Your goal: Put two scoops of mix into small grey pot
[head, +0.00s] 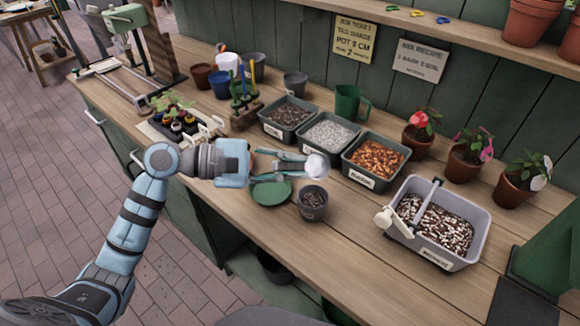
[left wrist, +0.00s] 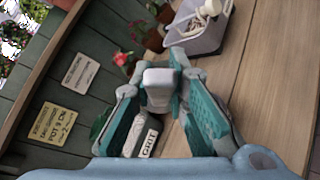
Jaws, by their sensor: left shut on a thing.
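The small grey pot (head: 312,203) stands upright on the bench with some dark, speckled material inside. The mix (head: 436,224) lies in a pale grey bin (head: 478,226) at the right, with a pale tool (head: 386,217) resting across its left side. My left gripper (head: 296,164) is just above and behind the pot. It is shut on a pale, rounded thing (head: 317,166), perhaps a scoop, which shows as a light block (left wrist: 160,78) between the fingers in the left wrist view. Its far part is hidden. My right gripper is out of view.
Tubs of dark soil (head: 289,113), white grit (head: 329,134) and orange bark (head: 376,158) stand behind the gripper. A green saucer (head: 271,192) is left of the pot. Flower pots (head: 465,166) line the back right. Bare bench lies in front of the bin.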

